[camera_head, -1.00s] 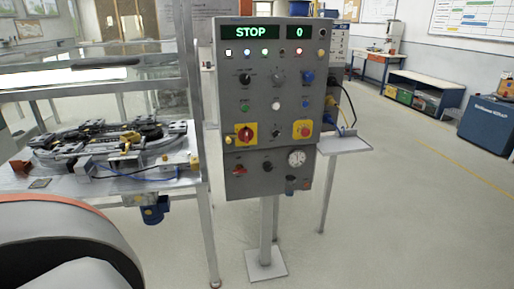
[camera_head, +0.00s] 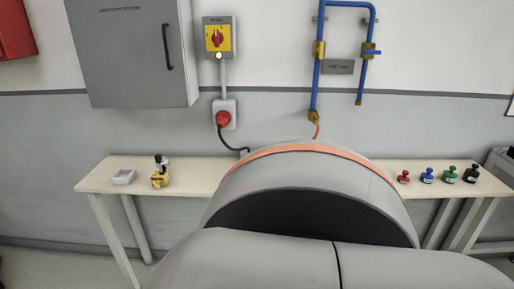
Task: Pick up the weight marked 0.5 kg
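Several small knobbed weights stand in a row on the right end of a pale table (camera_head: 205,178): a red one (camera_head: 404,178), a blue one (camera_head: 427,176), a green one (camera_head: 450,175) and a black one (camera_head: 471,174). They look slightly larger towards the right. Their markings are too small to read, so I cannot tell which one is 0.5 kg. Neither of my grippers is in view. A large grey link of mine with an orange rim fills the lower middle and hides the centre of the table.
A white tray (camera_head: 123,177) and a yellow-and-black device (camera_head: 160,176) sit on the table's left end. On the wall are a grey cabinet (camera_head: 130,50), a yellow-and-red switch (camera_head: 218,38), a red-knobbed socket (camera_head: 224,116) and blue pipes (camera_head: 317,75). A grey object (camera_head: 499,160) stands at the right edge.

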